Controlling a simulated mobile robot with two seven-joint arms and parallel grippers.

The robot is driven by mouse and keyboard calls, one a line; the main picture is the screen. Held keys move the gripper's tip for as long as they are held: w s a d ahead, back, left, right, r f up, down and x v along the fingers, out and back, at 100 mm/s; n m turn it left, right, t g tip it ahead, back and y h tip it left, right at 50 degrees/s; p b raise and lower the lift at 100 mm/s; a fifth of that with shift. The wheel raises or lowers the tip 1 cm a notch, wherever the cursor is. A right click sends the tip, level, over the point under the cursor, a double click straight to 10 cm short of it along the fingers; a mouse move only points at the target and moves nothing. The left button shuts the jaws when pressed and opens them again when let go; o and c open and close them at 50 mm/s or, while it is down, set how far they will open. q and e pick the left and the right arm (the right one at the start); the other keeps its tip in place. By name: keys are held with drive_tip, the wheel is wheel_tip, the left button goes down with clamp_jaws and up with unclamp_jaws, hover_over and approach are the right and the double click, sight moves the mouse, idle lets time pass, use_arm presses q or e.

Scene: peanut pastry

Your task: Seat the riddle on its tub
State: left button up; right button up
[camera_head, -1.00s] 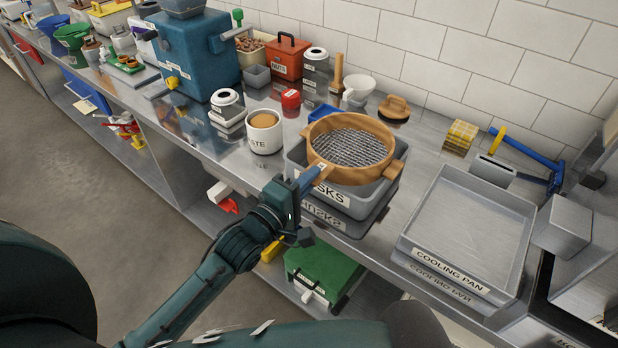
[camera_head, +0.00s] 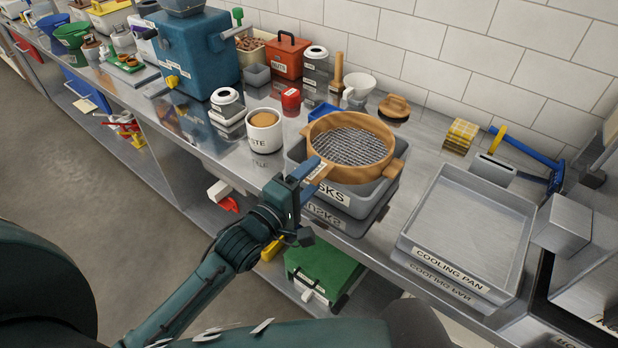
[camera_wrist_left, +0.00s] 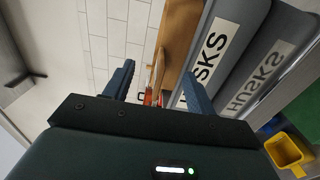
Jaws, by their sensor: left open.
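The riddle (camera_head: 392,137), a round wooden sieve with wire mesh and stub handles, lies over the grey tub labelled HUSKS (camera_head: 345,197). It covers most of the tub's mouth; I cannot tell whether its rim is fully level in it. My left gripper (camera_head: 316,170) is open at the riddle's near-left handle, its blue fingers around or beside that handle. In the left wrist view, the open fingers (camera_wrist_left: 160,85) stand apart, with the wooden riddle (camera_wrist_left: 178,45) and the HUSKS tub (camera_wrist_left: 240,15) close by on the right. My right gripper is not in view.
A white cup labelled PASTE (camera_head: 264,137) stands left of the tub, and a blue tray (camera_head: 323,112) behind it. The cooling pan (camera_head: 470,225) is to the right. A wooden knob-topped lid (camera_head: 394,107) lies behind. The counter's front edge runs close to the tub.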

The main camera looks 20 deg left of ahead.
use_arm(q)
drive_tip(key=p+v, duration=0.3)
drive_tip(key=v, duration=0.4)
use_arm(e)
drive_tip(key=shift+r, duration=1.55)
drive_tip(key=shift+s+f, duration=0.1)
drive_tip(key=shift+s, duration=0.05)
use_arm(q)
drive_tip(key=s+f+m+g+y, duration=0.3)
drive_tip(key=s+f+m+g, duration=0.4)
drive_tip(key=s+f+m, duration=0.5)
wheel_tip(320, 180, down, 4)
drive_tip(key=d+m, duration=0.1)
drive_tip(key=m, duration=0.3)
drive_tip(key=shift+s+m, duration=0.25)
drive_tip(key=shift+m, duration=0.15)
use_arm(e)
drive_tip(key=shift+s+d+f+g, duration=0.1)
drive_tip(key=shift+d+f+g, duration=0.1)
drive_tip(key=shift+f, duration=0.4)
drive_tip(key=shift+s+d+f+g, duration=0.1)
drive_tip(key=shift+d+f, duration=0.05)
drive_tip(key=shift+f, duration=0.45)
